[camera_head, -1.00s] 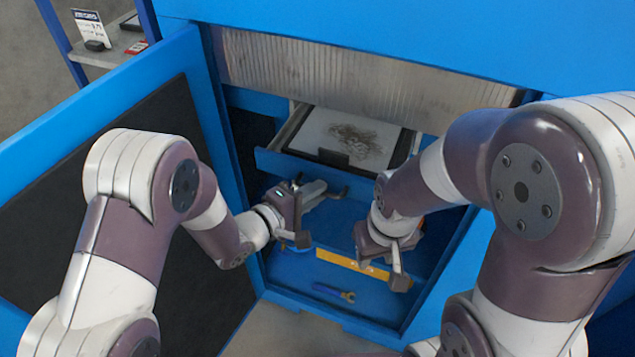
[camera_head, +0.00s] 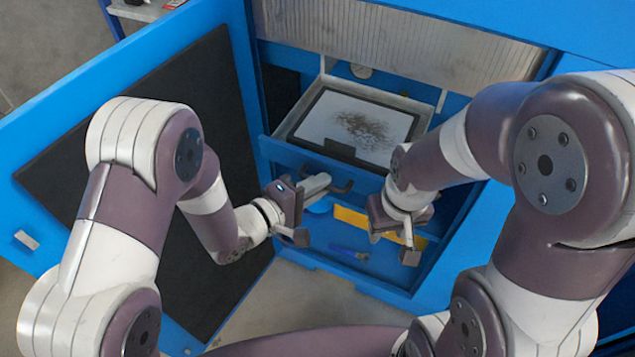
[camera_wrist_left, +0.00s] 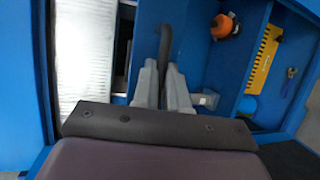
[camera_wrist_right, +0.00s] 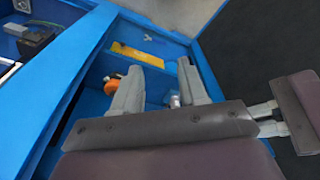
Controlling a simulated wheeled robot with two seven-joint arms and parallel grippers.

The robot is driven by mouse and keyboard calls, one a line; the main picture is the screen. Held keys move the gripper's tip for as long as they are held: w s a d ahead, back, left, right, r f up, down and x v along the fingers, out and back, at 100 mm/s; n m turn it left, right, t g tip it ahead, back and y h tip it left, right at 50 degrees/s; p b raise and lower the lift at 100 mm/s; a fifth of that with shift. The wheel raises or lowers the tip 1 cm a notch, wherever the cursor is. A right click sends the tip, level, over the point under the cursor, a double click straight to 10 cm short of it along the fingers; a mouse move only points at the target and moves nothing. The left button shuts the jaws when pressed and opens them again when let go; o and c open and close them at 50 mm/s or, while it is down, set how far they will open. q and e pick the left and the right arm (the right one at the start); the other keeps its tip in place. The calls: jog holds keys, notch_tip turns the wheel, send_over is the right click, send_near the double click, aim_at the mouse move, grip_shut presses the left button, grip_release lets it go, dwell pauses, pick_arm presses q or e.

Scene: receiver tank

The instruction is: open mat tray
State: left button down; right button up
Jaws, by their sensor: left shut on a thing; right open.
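The mat tray (camera_head: 285,152) is a blue-fronted drawer sticking out of the blue cabinet in the head view. In it lies a white mat (camera_head: 318,120) with a dark frame and a brown smudge. My left gripper (camera_head: 325,182) is at the tray's front, shut on its dark bar handle (camera_head: 345,187). The handle (camera_wrist_left: 166,45) also shows between the fingers in the left wrist view. My right gripper (camera_head: 408,238) is open and empty in front of the lower compartment; its spread fingers (camera_wrist_right: 160,72) show in the right wrist view.
The open cabinet door (camera_head: 130,150) stands at the left. A ribbed metal shutter (camera_head: 400,45) is above the tray.

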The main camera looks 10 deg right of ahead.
pick_arm(q)
jog(key=c, duration=1.2)
grip_release()
jog(key=shift+d, duration=0.1)
jog(key=shift+o, duration=0.2)
jog(key=b+v, duration=0.2)
jog(key=v, duration=1)
jog(key=shift+s+a, duration=0.25)
jog(key=shift+a, duration=0.05)
